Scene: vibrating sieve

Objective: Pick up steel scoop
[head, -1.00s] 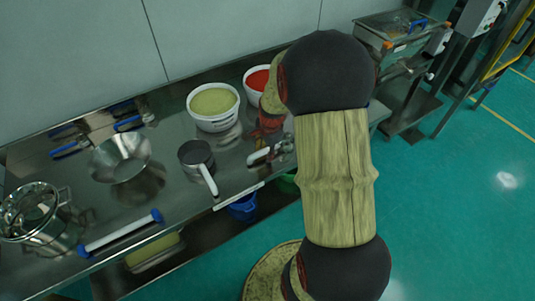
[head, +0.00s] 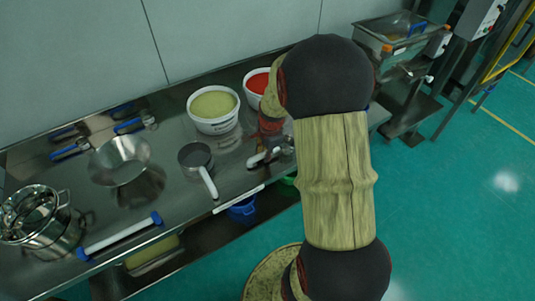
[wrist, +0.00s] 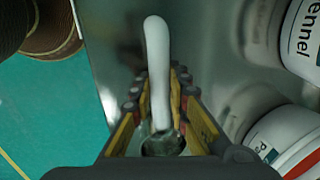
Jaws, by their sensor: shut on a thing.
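The steel scoop (wrist: 158,50) shows in the wrist view as a pale, rounded handle running up from between the fingers, with a shiny metal end low between them. My gripper (wrist: 160,88) is shut on it, with a finger on each side. In the head view, the scoop (head: 257,159) is a small shiny shape near the front edge of the steel table (head: 240,178). My gripper (head: 270,126) there is mostly hidden behind my arm. I cannot tell whether the scoop touches the table.
A white tub of greenish powder (head: 213,125) and a tub of red powder (head: 252,97) stand behind the gripper. A steel pan with a pale handle (head: 207,181) lies to the left.

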